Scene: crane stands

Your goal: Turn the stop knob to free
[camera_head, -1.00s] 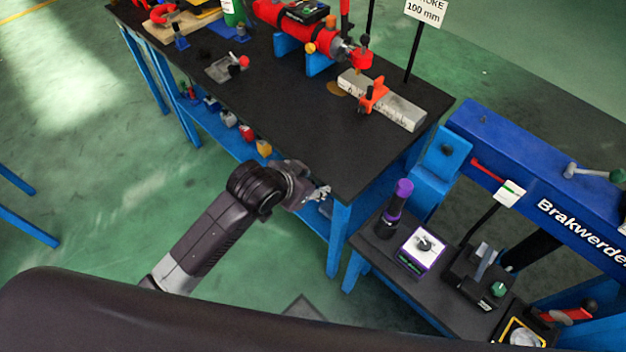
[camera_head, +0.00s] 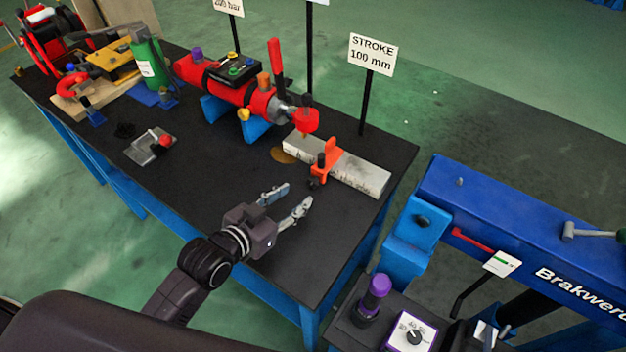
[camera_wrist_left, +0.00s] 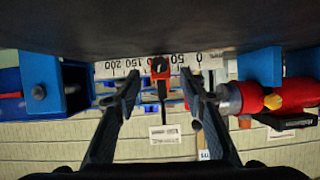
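An orange stop (camera_head: 329,158) sits across a pale scale bar (camera_head: 365,176) on the black workbench. A small dark knob (camera_head: 314,184) shows at its near foot, and another dark bit shows on its side. I cannot read the knob's setting. In the left wrist view the orange stop (camera_wrist_left: 160,67) is between the fingertips in the picture, with the scale's numbers on both sides. My left gripper (camera_head: 294,198) is open and empty over the bench, in front of the stop and apart from it; it also shows in the left wrist view (camera_wrist_left: 160,78). My right gripper is not in view.
A red cylinder (camera_head: 215,82) on blue supports lies behind, left of the bar. A STROKE 100 mm sign (camera_head: 372,54) stands behind the bar. A grey plate with a red knob (camera_head: 150,146) lies left. A blue press frame (camera_head: 500,220) stands right. The bench's front middle is clear.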

